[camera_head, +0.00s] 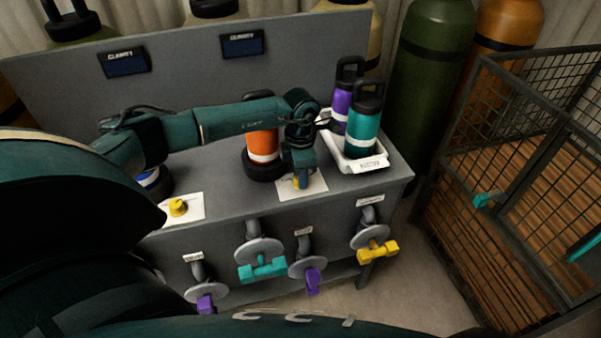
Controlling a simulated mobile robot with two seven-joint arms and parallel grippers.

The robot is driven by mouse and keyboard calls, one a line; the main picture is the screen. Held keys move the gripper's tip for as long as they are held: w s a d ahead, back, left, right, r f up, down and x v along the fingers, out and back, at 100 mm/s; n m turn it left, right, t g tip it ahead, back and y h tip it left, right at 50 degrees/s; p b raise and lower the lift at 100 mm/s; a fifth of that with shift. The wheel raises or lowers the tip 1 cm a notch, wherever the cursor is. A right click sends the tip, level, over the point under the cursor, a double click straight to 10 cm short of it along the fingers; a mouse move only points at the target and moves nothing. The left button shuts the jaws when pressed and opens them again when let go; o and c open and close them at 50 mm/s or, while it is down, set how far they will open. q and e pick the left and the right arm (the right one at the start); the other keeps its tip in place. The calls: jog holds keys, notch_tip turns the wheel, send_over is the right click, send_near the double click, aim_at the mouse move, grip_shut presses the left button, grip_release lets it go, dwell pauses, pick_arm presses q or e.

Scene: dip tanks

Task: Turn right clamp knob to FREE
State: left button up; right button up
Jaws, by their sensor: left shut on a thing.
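The right clamp knob (296,184) is a small yellow knob on a white label plate (317,184) on the grey bench. It is mostly hidden by my left gripper (301,181), which points down over it and is shut on it. The direction the knob points and the plate's markings cannot be read. The left clamp knob (178,207), also yellow, sits uncovered on its own white plate. An orange bottle (262,147) with a white band stands in a dark round holder behind the right knob. My right gripper is not in view.
A white tray (374,164) with a purple bottle (341,102) and a teal bottle (363,122) stands right of my gripper. Several coloured valve handles, including a yellow one (378,249), stick out from the bench front. A wire cage (480,150) stands at the right.

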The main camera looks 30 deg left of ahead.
pick_arm(q)
jog(key=shift+n, duration=0.4)
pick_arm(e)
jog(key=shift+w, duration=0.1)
pick_arm(q)
jog(key=o, duration=1)
notch_tip(320, 180, up, 13)
jog(key=shift+r+b, duration=0.15)
jog(key=shift+b, duration=0.45)
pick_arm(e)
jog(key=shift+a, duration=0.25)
